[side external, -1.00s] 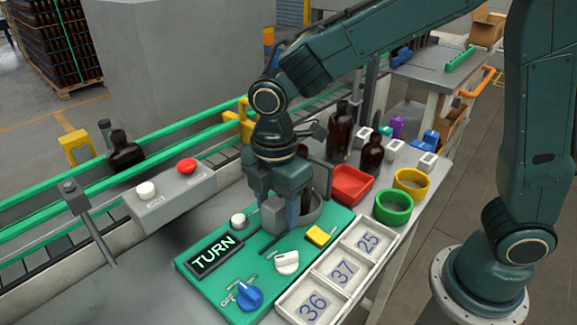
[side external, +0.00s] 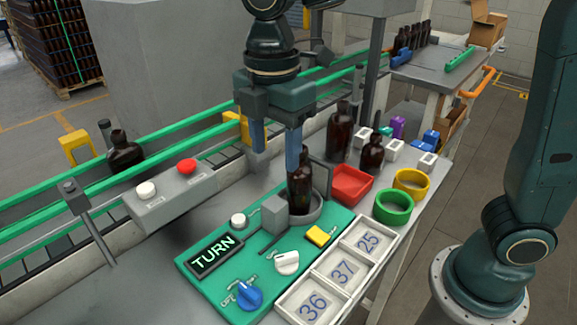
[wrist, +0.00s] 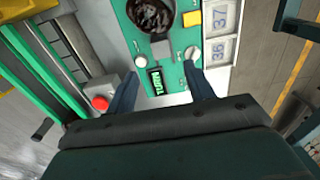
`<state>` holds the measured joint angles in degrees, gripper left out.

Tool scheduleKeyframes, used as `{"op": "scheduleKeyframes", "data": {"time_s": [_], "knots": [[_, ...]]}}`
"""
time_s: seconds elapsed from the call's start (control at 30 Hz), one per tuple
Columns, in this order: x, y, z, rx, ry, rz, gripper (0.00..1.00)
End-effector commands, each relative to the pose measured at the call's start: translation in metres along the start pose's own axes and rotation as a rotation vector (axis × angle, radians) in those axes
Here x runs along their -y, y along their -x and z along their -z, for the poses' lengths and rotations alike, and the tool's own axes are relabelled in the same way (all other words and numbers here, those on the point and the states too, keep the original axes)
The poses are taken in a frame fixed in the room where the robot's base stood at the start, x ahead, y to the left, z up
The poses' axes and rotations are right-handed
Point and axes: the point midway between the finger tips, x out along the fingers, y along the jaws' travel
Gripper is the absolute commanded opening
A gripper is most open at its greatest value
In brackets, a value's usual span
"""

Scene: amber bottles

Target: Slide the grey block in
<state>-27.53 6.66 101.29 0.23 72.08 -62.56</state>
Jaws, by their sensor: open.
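The grey block (side external: 273,213) stands on the green panel (side external: 225,272), close beside the round grey holder (side external: 318,212) with an amber bottle (side external: 300,182) in it. In the wrist view the grey block (wrist: 160,49) lies just below the holder with the bottle (wrist: 151,13). My gripper (side external: 276,163) is open and empty, raised above the panel, with its fingers pointing down. One fingertip overlaps the bottle in the side view. In the wrist view the two fingers (wrist: 163,82) are spread wide with the panel visible between them.
The panel also carries a TURN display (side external: 213,256), a blue knob (side external: 249,295), a white knob (side external: 287,262) and a yellow switch (side external: 320,236). A numbered tray (side external: 305,284), red tray (side external: 350,185) and green ring (side external: 393,207) lie to the right. More bottles stand behind.

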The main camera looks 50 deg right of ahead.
Motion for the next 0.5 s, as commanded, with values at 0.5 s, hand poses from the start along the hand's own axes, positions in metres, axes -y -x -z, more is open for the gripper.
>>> {"op": "scheduleKeyframes", "data": {"time_s": [0.5], "knots": [[0.0,0.017,0.0,0.0,0.0,0.0,0.53]]}}
